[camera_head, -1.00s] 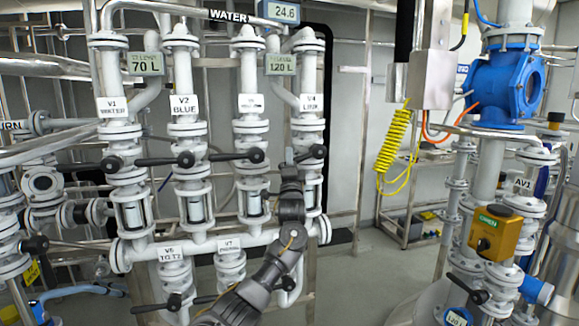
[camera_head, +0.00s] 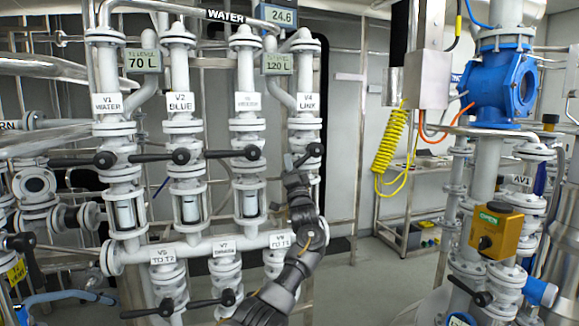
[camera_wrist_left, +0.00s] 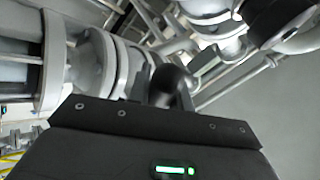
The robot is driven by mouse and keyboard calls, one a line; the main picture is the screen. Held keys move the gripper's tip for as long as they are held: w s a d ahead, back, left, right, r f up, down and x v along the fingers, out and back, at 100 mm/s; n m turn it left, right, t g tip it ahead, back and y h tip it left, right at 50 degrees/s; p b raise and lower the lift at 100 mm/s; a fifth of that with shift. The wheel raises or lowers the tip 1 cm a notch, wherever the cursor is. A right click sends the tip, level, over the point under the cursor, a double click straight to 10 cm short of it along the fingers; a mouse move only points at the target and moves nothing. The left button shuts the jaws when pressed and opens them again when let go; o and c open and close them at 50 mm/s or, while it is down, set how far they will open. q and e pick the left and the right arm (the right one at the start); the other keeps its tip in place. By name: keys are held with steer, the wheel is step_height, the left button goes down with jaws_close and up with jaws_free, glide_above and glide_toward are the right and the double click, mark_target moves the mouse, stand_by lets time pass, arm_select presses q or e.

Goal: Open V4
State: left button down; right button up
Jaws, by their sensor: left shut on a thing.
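Valve V4 (camera_head: 306,124) is the rightmost upright valve in the left pipe rack, under a white label reading V4 (camera_head: 308,101). Its black lever (camera_head: 314,149) has its hub at the right and points left and toward me. My left gripper (camera_head: 292,168) comes up from below and is shut on this lever; the fingertips and lever end are hard to tell apart. In the left wrist view, a dark rounded piece (camera_wrist_left: 172,86), seemingly the lever, shows just beyond the gripper's black body, beside grey pipe flanges. My right gripper is not in view.
Valves V1 (camera_head: 108,101), V2 (camera_head: 180,101) and a third stand left of V4, with levers reaching sideways. A lower row includes V8 (camera_head: 280,240), close to my left arm. A yellow coiled hose (camera_head: 390,141) hangs right. Open floor lies between rack and right pipework.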

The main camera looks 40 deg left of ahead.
arm_select(q)
steer(key=c, duration=1.3)
jaws_free()
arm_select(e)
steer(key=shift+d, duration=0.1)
arm_select(q)
steer(key=shift+d+f, duration=0.1)
steer(key=b+v, duration=0.2)
steer(key=v, duration=0.8)
steer(key=shift+s+d+f+b, duration=0.15)
steer(key=shift+d+f+b, duration=0.05)
steer(key=shift+b, duration=0.2)
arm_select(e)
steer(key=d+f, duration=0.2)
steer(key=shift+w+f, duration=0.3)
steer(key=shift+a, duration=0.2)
